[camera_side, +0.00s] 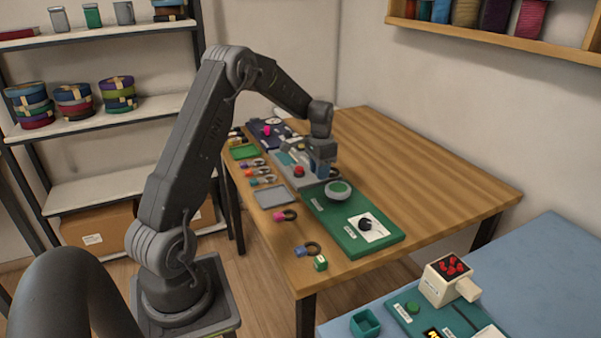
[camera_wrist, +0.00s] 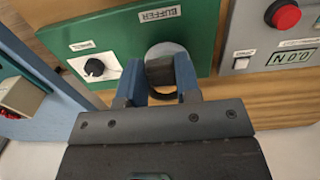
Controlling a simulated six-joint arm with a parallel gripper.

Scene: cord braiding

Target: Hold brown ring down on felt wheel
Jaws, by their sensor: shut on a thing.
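The buffer is a green panel (camera_side: 315,205) with a pale round felt wheel (camera_side: 327,194) and a dark knob on a white plate (camera_side: 377,234). In the wrist view, the pale wheel (camera_wrist: 178,48) shows behind my fingers. My gripper (camera_side: 325,172) is at the panel's far end, close to the wheel. Its two blue fingers (camera_wrist: 160,86) are shut on the brown ring (camera_wrist: 162,95), whose dark curve shows between them. In the wrist view the ring overlaps the wheel's lower part. I cannot tell whether the ring touches the wheel; the fingers hide part of both.
A grey machine with a red button (camera_side: 298,171) stands beside the panel. The right side of the wooden table (camera_side: 430,170) is clear.

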